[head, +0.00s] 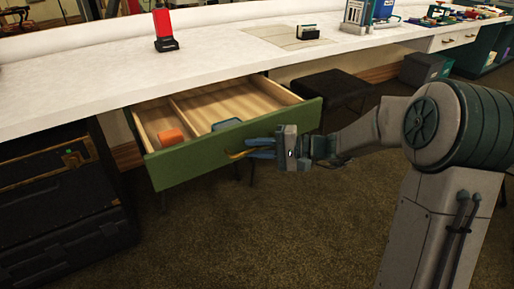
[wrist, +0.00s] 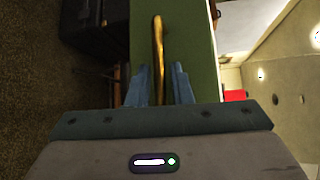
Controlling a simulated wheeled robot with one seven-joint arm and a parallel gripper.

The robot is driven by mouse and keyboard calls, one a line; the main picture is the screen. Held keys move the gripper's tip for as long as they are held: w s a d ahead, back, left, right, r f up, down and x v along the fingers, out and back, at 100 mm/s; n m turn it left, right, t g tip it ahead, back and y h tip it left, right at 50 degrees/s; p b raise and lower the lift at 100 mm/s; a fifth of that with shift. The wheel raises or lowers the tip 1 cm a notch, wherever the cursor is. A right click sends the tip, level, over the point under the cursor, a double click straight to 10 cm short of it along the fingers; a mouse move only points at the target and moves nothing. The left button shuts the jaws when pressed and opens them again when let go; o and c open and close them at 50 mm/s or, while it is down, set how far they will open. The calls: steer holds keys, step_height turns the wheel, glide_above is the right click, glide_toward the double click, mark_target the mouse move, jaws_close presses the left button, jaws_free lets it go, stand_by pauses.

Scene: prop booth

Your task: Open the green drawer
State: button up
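The green drawer (head: 200,166) under the white counter is pulled well out, its wooden inside showing. A brass handle (head: 237,154) is on its green front. In the wrist view the handle (wrist: 158,45) runs between the blue fingers of my gripper (wrist: 160,82), with a narrow gap on each side. My gripper (head: 258,148) is at the drawer front in the head view, its fingers apart around the handle. The green front (wrist: 203,60) fills the middle of the wrist view.
An orange block (head: 171,137) and a blue item (head: 228,124) lie in the drawer. The white counter (head: 85,75) is above. Black cases (head: 60,205) stand at the left. A black stool (head: 332,88) is behind, right of the drawer. The carpet in front is clear.

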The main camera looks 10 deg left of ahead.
steer(key=shift+d, duration=0.1)
steer(key=s+d+r+p, duration=0.1)
steer(key=d+p, duration=0.3)
steer(key=d, duration=0.9)
steer(key=shift+s+d+r, duration=0.15)
steer(key=shift+d+r, duration=0.05)
steer(key=shift+r, duration=0.3)
steer(key=s+r+n+g+h+p, duration=0.25)
steer(key=s+r+h+p, duration=0.55)
steer(key=s+r+p, duration=0.7)
steer(key=s+d+r+t+h+p, duration=0.2)
steer(key=s+d+r+h+p, duration=0.1)
steer(key=r+p, duration=0.5)
steer(key=s+d+r+t+h+p, duration=0.2)
steer(key=d+r+h+p, duration=0.3)
steer(key=r+p, duration=0.4)
steer(key=shift+s+p, duration=0.5)
steer(key=shift+s, duration=0.15)
steer(key=shift+r, duration=0.1)
